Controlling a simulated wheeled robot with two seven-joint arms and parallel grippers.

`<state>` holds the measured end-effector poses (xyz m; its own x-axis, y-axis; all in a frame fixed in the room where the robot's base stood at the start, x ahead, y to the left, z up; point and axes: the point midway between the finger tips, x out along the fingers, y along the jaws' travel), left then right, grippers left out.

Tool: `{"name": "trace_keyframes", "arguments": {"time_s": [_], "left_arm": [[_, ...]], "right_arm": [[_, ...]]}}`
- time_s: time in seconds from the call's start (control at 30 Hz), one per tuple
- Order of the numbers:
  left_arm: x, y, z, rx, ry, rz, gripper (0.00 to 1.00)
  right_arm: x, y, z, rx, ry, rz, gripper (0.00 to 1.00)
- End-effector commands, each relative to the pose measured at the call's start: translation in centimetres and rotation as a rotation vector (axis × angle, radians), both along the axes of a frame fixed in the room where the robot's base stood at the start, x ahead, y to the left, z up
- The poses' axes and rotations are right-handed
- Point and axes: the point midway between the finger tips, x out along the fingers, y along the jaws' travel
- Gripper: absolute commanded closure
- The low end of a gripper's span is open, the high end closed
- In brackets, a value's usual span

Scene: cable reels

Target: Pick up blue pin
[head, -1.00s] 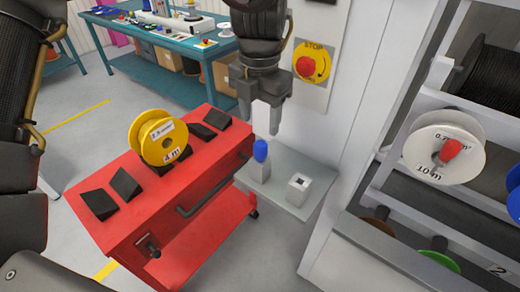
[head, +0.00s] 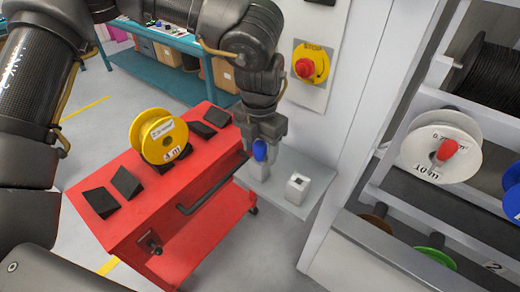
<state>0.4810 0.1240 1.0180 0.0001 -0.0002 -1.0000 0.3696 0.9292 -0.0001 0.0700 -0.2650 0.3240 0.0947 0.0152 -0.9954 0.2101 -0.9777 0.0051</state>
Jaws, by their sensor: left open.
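The blue pin (head: 260,151) stands upright in a small grey holder (head: 259,170) on a grey shelf beside the red cart. My left gripper (head: 260,145) points down over the pin, with its fingers at the pin's upper part. The jaws are open and partly cover the pin. I cannot tell whether a finger touches it. A second grey holder (head: 298,188) with an empty square hole stands to the right on the same shelf. My right gripper is not in view.
The red cart (head: 120,225) carries a yellow reel (head: 159,136) and several black wedges. A rack at the right holds a white reel (head: 440,153) with a red pin (head: 447,149). A stop button (head: 305,67) is on the wall behind the shelf.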

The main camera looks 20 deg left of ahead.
Motion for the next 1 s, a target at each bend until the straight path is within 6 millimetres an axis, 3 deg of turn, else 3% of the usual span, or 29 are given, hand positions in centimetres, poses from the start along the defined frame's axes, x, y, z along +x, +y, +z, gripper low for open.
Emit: {"name": "trace_keyframes", "arguments": {"time_s": [0.13,0.5,0.77,1.0], "left_arm": [[0.0,0.0,0.0,0.0,0.0,0.0,0.47],[0.0,0.0,0.1,0.0,0.0,0.0,0.93],[0.0,0.0,0.4,0.0,-0.001,0.001,0.93],[0.1,0.0,4.3,-0.002,-0.006,0.002,0.93]], "right_arm": [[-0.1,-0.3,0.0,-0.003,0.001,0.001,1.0],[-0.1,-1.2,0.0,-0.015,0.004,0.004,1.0],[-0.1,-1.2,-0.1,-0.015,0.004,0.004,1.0],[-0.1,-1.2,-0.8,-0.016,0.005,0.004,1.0]]}}
